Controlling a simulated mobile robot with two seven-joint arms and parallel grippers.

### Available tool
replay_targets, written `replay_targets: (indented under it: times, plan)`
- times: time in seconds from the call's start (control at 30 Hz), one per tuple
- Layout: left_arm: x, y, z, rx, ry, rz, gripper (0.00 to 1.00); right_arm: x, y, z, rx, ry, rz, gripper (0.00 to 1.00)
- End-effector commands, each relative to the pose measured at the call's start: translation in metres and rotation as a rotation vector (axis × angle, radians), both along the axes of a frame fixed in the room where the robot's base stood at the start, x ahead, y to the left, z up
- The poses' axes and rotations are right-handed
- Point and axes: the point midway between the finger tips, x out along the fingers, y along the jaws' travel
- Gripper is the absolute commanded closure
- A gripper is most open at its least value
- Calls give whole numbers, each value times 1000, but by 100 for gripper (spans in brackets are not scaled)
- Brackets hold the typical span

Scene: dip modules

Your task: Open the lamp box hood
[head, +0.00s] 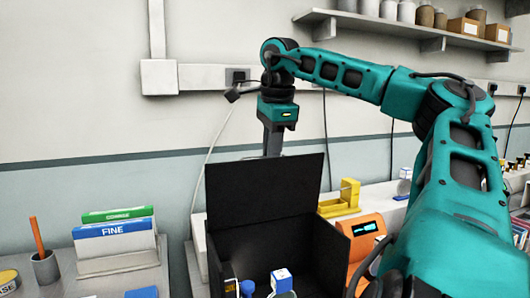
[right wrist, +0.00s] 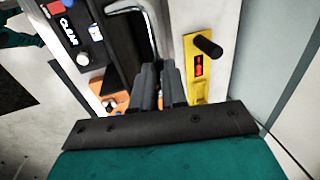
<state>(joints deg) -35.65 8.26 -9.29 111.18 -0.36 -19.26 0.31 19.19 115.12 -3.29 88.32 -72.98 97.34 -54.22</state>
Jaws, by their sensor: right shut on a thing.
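The black lamp box (head: 325,255) stands on the bench with its open inside facing me. Its black hood (head: 265,190) is raised, a near-upright panel at the back of the box. My right gripper (head: 272,142) points down at the hood's top edge from behind; its fingertips are hidden by the hood. My left gripper is not in view.
A small blue-and-white cube (head: 281,281) and a blue knob (head: 247,288) show at the box's front. A yellow fixture (head: 346,198) and an orange device (head: 364,235) stand to the right. Binders (head: 115,235) and a pen cup (head: 45,267) are at left. A shelf (head: 420,25) hangs above.

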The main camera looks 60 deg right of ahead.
Motion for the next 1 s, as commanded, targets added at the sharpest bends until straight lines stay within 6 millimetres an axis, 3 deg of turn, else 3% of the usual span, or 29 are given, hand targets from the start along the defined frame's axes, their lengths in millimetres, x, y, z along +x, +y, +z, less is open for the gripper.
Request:
replay_targets:
  times: [0.03, 0.6, 0.63, 0.8, 0.9, 1.0]
  plan:
    - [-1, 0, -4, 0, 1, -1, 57, -1, 2, -12, 17, 21, 13, 100]
    - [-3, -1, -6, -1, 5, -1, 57, -5, 0, -11, 14, 20, 11, 100]
    - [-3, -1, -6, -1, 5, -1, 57, -5, 0, -11, 14, 20, 11, 86]
    - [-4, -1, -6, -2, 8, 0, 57, -5, -1, -9, 11, 15, 7, 70]
    - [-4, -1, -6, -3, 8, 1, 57, -5, -1, -7, 10, 13, 5, 62]
    - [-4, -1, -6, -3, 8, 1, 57, -5, -2, -6, 8, 11, 4, 62]
